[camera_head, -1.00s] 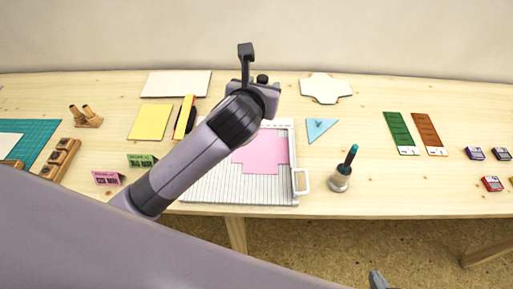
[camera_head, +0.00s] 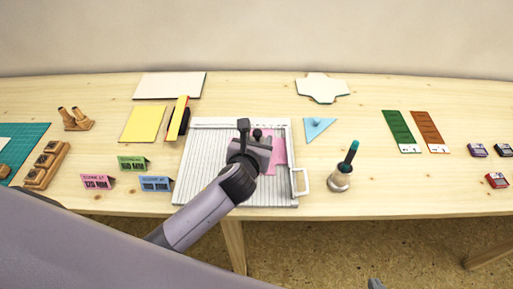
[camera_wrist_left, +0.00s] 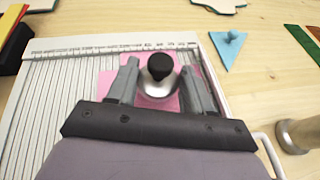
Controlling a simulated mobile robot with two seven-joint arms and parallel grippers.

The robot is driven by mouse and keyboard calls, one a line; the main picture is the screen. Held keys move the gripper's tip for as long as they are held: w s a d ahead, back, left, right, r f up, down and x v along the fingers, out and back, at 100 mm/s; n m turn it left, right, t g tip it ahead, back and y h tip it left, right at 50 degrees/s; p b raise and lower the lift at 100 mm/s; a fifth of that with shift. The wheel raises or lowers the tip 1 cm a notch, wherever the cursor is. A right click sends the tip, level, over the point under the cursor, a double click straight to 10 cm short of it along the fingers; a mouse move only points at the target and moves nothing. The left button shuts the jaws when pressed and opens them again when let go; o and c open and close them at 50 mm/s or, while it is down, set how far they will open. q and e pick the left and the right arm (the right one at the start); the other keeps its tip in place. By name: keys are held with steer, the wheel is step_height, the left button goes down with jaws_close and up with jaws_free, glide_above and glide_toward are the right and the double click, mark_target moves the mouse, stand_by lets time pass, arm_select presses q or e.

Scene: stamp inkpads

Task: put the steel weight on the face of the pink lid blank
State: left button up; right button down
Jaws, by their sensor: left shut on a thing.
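The steel weight (camera_wrist_left: 159,86), a silver cylinder with a black knob, is between the fingers of my left gripper (camera_wrist_left: 160,88), which is shut on it. In the head view the weight's black knob (camera_head: 257,133) shows beside my left gripper (camera_head: 250,132). The pink lid blank (camera_head: 280,153) lies on the white scoring board; my left gripper and arm hide much of it. In the left wrist view the blank (camera_wrist_left: 108,84) shows around and under the weight. Whether the weight touches it, I cannot tell. A small grey tip of my right gripper (camera_head: 376,284) shows at the bottom edge.
The white scoring board (camera_head: 205,150) has a handle (camera_head: 301,183) at its right.

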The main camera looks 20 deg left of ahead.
arm_select(q)
steer(key=shift+f, duration=1.1)
steer(key=shift+f, duration=0.1)
steer(key=o, duration=1.3)
steer(key=shift+f, duration=0.1)
steer(key=shift+c, duration=0.2)
steer(key=shift+r, duration=0.2)
steer(key=p+v, duration=0.1)
steer(key=v, duration=1.1)
